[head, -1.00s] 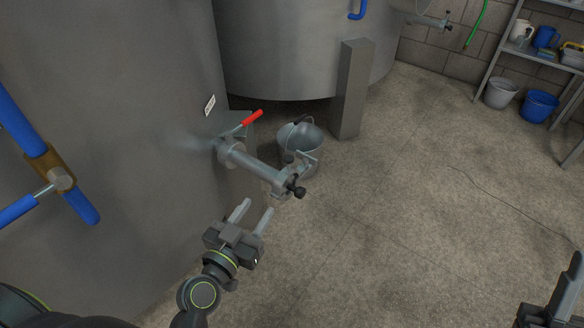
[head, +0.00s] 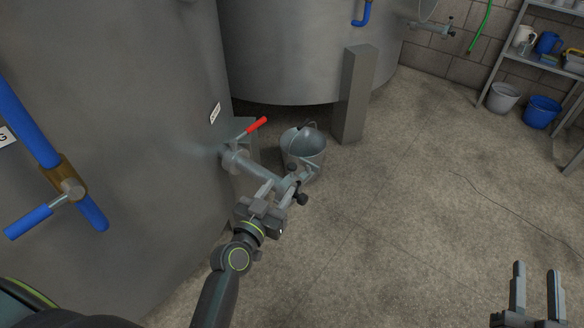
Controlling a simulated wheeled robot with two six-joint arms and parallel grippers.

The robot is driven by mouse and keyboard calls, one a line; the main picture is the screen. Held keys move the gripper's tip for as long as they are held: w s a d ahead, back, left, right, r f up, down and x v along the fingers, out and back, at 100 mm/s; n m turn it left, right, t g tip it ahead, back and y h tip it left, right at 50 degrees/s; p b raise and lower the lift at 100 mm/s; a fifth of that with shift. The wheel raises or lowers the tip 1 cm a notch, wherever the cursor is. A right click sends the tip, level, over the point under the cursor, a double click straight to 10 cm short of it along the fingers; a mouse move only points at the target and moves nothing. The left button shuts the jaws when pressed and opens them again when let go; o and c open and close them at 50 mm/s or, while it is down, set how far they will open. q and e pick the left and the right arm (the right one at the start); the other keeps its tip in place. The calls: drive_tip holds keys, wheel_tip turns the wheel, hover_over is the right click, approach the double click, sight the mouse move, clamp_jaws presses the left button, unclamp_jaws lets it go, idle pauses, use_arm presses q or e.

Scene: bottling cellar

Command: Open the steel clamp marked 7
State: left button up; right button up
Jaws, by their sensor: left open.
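A steel outlet pipe (head: 262,172) with a red-handled valve (head: 257,125) comes out of the near tank. The steel clamp (head: 292,182) sits at the pipe's free end, with a dark knob (head: 301,199) below it. I cannot read a 7 on it; the small tag (head: 215,113) on the tank is too small to read. My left gripper (head: 276,190) is open, its fingers reaching up to the clamp and partly covering it. I cannot tell whether they touch it. My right gripper (head: 536,288) is open and empty at the bottom right, well away from the pipe.
A grey bucket (head: 303,148) stands on the floor just behind the pipe end. A blue pipe with a handle (head: 66,187) is on the near tank (head: 150,90) at left. A steel post (head: 353,95) stands beyond.

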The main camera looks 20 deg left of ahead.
sight(292, 171)
use_arm(q)
drive_tip(key=w, duration=0.4)
drive_tip(key=w+d+p, duration=0.1)
drive_tip(key=w, duration=0.2)
drive_tip(key=shift+w+d, duration=0.15)
drive_tip(key=shift+w, duration=0.35)
use_arm(e)
wheel_tip(292, 171, down, 10)
drive_tip(key=s+g, duration=0.2)
drive_tip(key=g, duration=0.4)
drive_tip(key=shift+r+m, duration=0.15)
drive_tip(key=shift+m, duration=0.25)
use_arm(q)
drive_tip(key=shift+c, duration=0.2)
use_arm(e)
drive_tip(key=shift+a, duration=0.1)
use_arm(q)
clamp_jaws()
